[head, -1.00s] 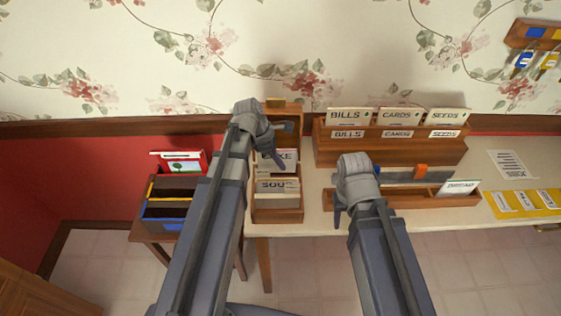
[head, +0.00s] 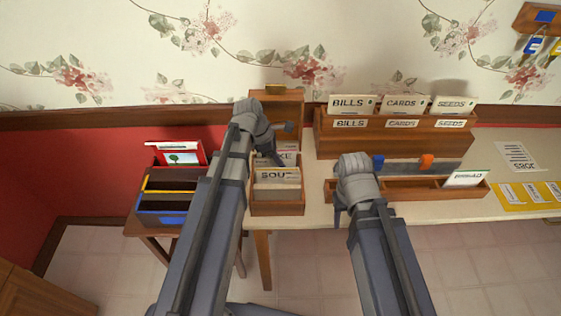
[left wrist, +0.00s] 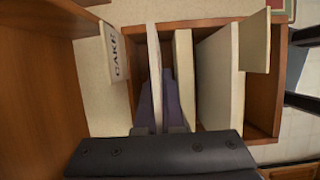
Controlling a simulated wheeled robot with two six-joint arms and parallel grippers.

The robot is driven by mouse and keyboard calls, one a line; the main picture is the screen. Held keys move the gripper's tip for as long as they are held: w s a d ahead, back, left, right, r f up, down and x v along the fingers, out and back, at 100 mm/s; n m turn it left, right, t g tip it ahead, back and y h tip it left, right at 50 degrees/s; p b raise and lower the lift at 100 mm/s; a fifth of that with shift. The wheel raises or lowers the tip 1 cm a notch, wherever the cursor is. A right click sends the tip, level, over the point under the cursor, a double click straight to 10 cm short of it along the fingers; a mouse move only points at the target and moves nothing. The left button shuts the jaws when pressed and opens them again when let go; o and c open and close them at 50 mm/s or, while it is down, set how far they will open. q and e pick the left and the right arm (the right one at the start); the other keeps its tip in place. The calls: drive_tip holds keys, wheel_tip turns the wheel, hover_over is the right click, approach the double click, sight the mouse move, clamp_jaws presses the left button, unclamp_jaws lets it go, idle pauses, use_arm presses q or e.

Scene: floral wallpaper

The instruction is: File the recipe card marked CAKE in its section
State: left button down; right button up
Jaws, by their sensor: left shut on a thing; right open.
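The open wooden recipe box (head: 262,208) holds several pale cards or dividers, with SOUP (head: 277,176) in front. Behind it a label ending in KE (head: 287,157) shows past my left gripper. In the left wrist view a CAKE label (left wrist: 116,66) stands on a pale panel at the box's left end. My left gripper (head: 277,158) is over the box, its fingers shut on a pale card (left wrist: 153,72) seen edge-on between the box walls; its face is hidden. My right gripper (head: 341,210) is open and empty by the left end of the low wooden rack (head: 400,190).
A wooden sorter (head: 390,145) with BILLS, CARDS and SEEDS stands behind the rack. A marked card (head: 464,178) leans at the rack's right end. A dark divided bin (head: 162,206) stands left. A yellow sheet (head: 515,204) lies far right.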

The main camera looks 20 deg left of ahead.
use_arm(q)
drive_tip(key=c, duration=1)
unclamp_jaws()
drive_tip(key=shift+o, duration=0.2)
drive_tip(key=p+v, duration=0.7)
drive_tip(key=shift+r, duration=0.25)
drive_tip(key=shift+a+r, duration=0.15)
